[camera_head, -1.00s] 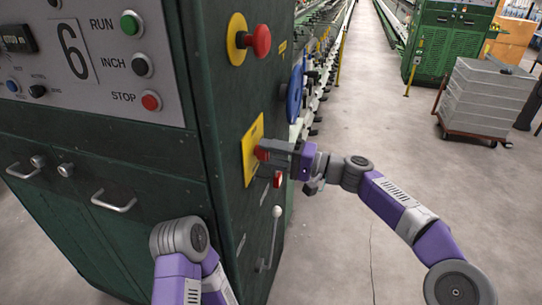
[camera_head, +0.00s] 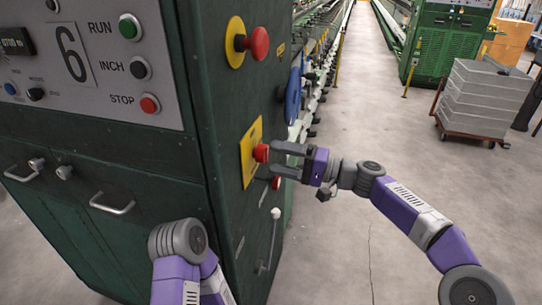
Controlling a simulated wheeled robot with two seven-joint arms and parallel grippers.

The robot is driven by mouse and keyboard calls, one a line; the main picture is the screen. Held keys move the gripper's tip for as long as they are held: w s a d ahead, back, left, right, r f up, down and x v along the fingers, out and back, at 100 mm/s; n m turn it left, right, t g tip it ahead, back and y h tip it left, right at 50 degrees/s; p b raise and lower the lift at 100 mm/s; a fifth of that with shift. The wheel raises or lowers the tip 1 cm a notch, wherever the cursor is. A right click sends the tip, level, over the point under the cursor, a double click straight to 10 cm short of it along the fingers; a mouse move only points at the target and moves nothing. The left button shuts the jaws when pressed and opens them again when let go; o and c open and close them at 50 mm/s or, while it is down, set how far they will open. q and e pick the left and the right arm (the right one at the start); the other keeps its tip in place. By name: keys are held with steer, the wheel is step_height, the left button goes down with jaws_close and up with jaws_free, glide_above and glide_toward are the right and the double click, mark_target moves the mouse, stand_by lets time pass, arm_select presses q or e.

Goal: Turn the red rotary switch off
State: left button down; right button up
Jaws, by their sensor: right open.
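The red rotary switch (camera_head: 261,153) sits on a yellow plate (camera_head: 248,160) on the side face of the green machine cabinet. My right gripper (camera_head: 275,160) is open, just right of the switch. Its two grey fingers point left at the switch, one above the other, and nothing shows between them. I cannot tell whether the fingertips touch the switch. The switch's exact turned position is too small to tell. My left arm (camera_head: 182,255) shows at the bottom, and its gripper is out of view.
A red mushroom button (camera_head: 260,43) on a yellow disc is higher on the same face. A blue wheel (camera_head: 295,92) is behind it. A small red button (camera_head: 276,183) and a white-knobbed lever (camera_head: 272,235) are below. The floor to the right is clear up to a cart of grey crates (camera_head: 484,97).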

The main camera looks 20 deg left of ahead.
steer(key=d, duration=0.4)
steer(key=shift+s+d+f, duration=0.1)
steer(key=shift+d+f, duration=0.05)
steer(key=shift+d, duration=0.05)
steer(key=s+d+f+m+h, duration=0.1)
steer(key=f+m+h, duration=0.15)
steer(key=f, duration=0.85)
steer(key=s+d+f+m+t+h+p, duration=0.1)
steer(key=s+f+h, duration=0.15)
steer(key=f, duration=0.85)
steer(key=s+d+f+m+h, duration=0.15)
steer(key=f+h, duration=0.25)
steer(key=f, duration=0.7)
steer(key=s+d+f+h, duration=0.2)
steer(key=s+d+f, duration=0.2)
steer(key=s+f, duration=0.15)
steer(key=s+d+f+h, duration=0.1)
steer(key=s+d+f, duration=0.25)
steer(key=f, duration=0.35)
steer(key=s+d+f+h, duration=0.1)
steer(key=s+d+f, duration=0.1)
steer(key=s, duration=0.2)
steer(key=s+d+f, duration=0.2)
steer(key=s, duration=0.3)
steer(key=s+d+f+g+h+p, duration=0.1)
steer(key=s+d+f, duration=0.1)
steer(key=s, duration=0.3)
steer(key=shift+d+n+h, duration=0.3)
steer(key=shift+n, duration=0.1)
